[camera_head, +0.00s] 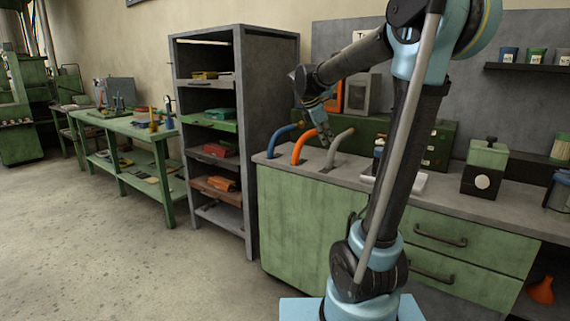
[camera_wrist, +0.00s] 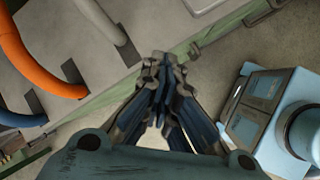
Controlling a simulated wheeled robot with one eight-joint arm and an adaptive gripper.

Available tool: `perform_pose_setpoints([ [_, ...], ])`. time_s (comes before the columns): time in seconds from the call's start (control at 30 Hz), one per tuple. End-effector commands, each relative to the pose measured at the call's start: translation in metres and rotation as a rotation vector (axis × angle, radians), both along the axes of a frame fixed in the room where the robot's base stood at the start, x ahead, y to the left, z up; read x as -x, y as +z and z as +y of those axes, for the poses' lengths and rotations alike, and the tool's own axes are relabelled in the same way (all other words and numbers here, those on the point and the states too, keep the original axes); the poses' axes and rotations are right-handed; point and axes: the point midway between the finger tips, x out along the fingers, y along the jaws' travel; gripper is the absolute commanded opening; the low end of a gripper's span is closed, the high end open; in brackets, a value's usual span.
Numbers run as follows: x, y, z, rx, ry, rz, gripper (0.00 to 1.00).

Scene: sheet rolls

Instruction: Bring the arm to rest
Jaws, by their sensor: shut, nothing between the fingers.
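My gripper (camera_head: 320,122) is shut and empty, pointing down just above the front part of the grey counter (camera_head: 297,167). In the wrist view its fingertips (camera_wrist: 162,62) meet, with the counter's front edge and the floor behind them. My arm stands bent in front of the counter, its upper link rising from my light blue base. The arm covers part of the counter and of what stands behind it.
Orange (camera_head: 299,143), blue (camera_head: 283,134) and grey (camera_head: 338,146) curved pipes rise from the counter close to my gripper. A grey shelf unit (camera_head: 247,130) stands left of the counter. A green workbench (camera_head: 161,134) is farther left. The floor (camera_head: 110,245) at the front left is clear.

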Motion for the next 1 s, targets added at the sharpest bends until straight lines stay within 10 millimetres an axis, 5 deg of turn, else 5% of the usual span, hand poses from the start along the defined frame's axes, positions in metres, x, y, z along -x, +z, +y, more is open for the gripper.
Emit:
perform_pose_setpoints([
  [0.43, 0.145, -0.068, -0.036, -0.324, -0.598, -0.153, 0.0],
  [1.0, 0.293, -0.19, -0.031, -0.659, -1.392, -0.27, 0.0],
])
